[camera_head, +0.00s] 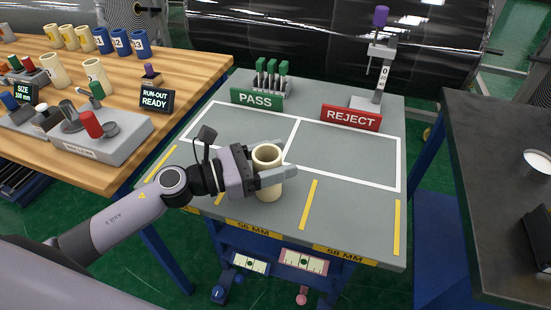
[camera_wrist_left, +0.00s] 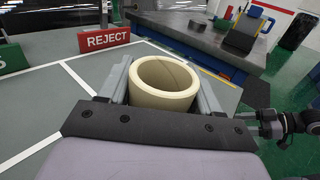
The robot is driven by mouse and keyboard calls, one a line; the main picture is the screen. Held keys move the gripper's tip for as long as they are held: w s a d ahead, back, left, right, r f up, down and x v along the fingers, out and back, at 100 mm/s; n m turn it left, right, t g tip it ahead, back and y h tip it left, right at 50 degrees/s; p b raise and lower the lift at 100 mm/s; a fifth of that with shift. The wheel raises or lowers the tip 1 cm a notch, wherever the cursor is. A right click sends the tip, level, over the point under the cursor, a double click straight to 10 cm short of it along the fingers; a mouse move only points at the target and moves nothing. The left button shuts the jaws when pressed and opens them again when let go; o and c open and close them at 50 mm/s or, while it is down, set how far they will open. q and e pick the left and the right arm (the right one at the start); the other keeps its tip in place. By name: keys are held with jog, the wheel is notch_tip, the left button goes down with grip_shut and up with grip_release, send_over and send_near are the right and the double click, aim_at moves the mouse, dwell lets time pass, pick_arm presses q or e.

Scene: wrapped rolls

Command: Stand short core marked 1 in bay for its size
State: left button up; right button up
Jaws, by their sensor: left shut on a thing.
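My left gripper (camera_head: 275,176) is shut on a cream hollow core (camera_head: 267,190), its fingers on either side of it. The core is upright, open end up. It also shows between the fingers in the left wrist view (camera_wrist_left: 165,85). No number shows on it. It is at the front of the grey table (camera_head: 350,208), behind the 56 MM label (camera_head: 253,228), between yellow bay lines. I cannot tell whether its base touches the table. The 68 MM label (camera_head: 345,255) marks the bay to the right. An arm end (camera_wrist_left: 280,123), apparently my right gripper, shows small at the wrist view's right.
White-outlined areas lie behind the bays, with a PASS sign (camera_head: 257,99) and a REJECT sign (camera_head: 350,117). A stand (camera_head: 380,75) rises behind REJECT. The wooden bench (camera_head: 190,65) at left holds several other cores and a gauge block (camera_head: 105,140). A dark table (camera_head: 490,150) stands right.

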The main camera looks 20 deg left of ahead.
pick_arm(q)
jog(key=o, duration=1.1)
jog(key=shift+r+p, duration=0.25)
jog(key=shift+p, duration=0.15)
jog(key=b+v, duration=0.1)
jog(key=v, duration=0.2)
jog(key=b+v, duration=0.1)
jog(key=v, duration=0.2)
jog(key=b+v, duration=0.2)
jog(key=v, duration=0.2)
jog(key=shift+f, duration=0.3)
jog(key=shift+v, duration=0.9)
jog(key=shift+a+r, duration=0.1)
jog(key=shift+r, duration=0.05)
jog(key=shift+s+a, duration=0.1)
